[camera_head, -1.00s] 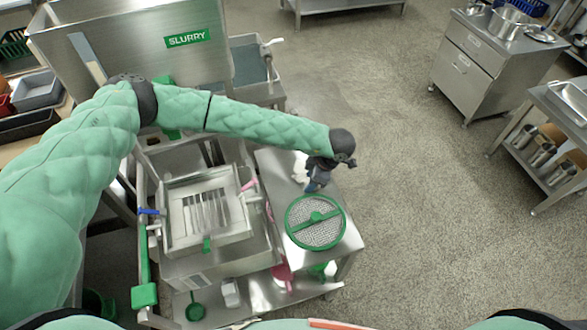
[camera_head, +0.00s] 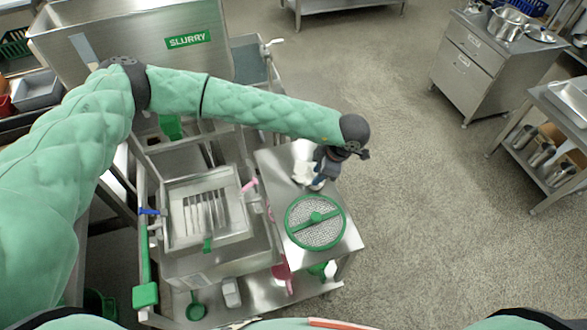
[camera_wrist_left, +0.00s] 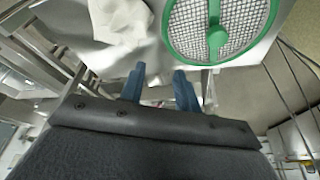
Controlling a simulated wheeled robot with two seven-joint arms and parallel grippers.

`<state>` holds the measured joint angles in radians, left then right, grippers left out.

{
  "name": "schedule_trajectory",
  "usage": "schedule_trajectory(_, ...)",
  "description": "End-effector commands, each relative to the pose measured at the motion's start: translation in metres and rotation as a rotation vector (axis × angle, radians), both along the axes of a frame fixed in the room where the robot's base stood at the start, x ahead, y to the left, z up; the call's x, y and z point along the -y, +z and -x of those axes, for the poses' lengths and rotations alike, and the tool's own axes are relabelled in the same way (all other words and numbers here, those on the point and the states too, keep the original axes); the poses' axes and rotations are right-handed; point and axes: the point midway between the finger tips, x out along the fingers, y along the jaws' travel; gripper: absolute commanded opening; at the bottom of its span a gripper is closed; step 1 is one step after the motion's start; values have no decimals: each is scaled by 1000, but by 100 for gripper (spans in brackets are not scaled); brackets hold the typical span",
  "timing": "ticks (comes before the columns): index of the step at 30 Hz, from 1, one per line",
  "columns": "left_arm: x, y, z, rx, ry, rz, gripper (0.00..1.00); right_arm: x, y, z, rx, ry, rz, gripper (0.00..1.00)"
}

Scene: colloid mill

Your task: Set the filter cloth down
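The filter cloth (camera_head: 302,170) is a crumpled white piece lying on the small steel table (camera_head: 280,200), behind the round green-rimmed mesh screen (camera_head: 316,222). In the left wrist view the crumpled cloth (camera_wrist_left: 122,22) shows at the top, beside the mesh screen (camera_wrist_left: 215,25). My left gripper (camera_head: 318,185) is just right of the cloth in the head view and partly covers it. In the left wrist view its two blue fingers (camera_wrist_left: 160,85) stand apart with nothing between them. My right gripper is not in view.
The steel machine with a slotted tray (camera_head: 205,210) stands left of the table. A green brush (camera_head: 145,295) hangs at its front left. A slurry tank (camera_head: 140,40) is behind. Open floor (camera_head: 430,220) lies to the right.

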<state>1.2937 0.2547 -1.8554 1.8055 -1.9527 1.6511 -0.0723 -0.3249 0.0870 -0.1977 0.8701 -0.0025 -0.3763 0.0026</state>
Motion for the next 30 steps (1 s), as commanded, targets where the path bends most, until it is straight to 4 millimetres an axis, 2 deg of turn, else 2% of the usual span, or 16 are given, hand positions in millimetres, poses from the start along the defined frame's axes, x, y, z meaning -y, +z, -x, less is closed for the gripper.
schedule_trajectory(1,0,-1,-1,0,1,0,22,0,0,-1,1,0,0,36)
schedule_trajectory(4,0,-3,-8,1,2,0,2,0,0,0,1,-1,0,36)
schedule_trajectory(5,0,-4,-11,1,2,0,0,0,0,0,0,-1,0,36)
schedule_trajectory(19,-4,-35,-90,0,3,-1,0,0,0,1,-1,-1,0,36)
schedule_trajectory(24,-4,-54,-90,0,-1,-1,0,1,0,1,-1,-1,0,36)
schedule_trajectory(30,-4,-63,-90,0,0,0,0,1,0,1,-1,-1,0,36)
